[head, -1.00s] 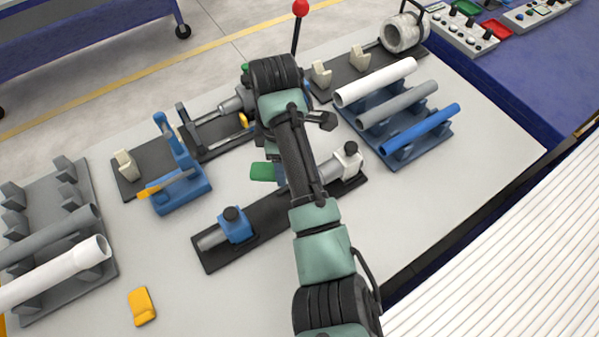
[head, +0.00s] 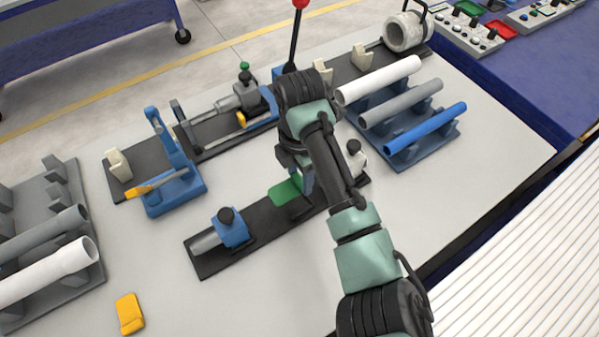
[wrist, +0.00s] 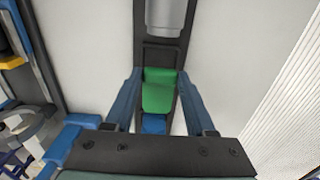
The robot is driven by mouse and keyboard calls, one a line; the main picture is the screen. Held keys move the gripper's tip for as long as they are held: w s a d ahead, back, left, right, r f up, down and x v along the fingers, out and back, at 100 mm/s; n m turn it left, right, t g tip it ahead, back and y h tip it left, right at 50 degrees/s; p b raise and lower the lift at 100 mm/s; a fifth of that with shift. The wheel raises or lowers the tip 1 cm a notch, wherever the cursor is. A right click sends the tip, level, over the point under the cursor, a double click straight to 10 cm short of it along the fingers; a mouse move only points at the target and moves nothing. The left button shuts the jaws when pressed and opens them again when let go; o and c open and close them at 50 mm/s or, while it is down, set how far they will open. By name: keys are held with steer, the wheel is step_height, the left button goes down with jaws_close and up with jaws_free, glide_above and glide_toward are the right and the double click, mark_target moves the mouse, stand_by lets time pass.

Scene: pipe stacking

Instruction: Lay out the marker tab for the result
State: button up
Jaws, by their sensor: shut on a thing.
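A green marker tab (head: 286,190) is held by my gripper (head: 303,182) over the black base plate (head: 215,262) in the middle of the table. In the wrist view the green tab (wrist: 158,92) fills the space between the two blue fingers of my gripper (wrist: 159,76). Whether the tab touches the plate cannot be told. A yellow-orange tab (head: 130,313) lies alone at the front left of the table. A blue clamp (head: 233,229) with a grey pipe piece sits at the plate's left part, and a pale clamp (head: 355,155) at its right end, partly behind my arm.
A rack (head: 408,158) with white, grey and blue pipes stands at right. Another rack (head: 70,292) with grey and white pipes is at left. A blue stand (head: 170,198) with an orange-tipped bar is at back left. The table (head: 250,300) is clear in front.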

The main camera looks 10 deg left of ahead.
mark_target(300, 180)
step_height(300, 180, down, 3)
steer(key=shift+f+b, duration=0.1)
steer(key=shift+b, duration=1.1)
steer(key=shift+f+b, duration=0.55)
steer(key=shift+f, duration=0.85)
steer(key=shift+f, duration=0.3)
steer(key=o, duration=1.4)
step_height(300, 180, up, 13)
steer(key=shift+p, duration=0.55)
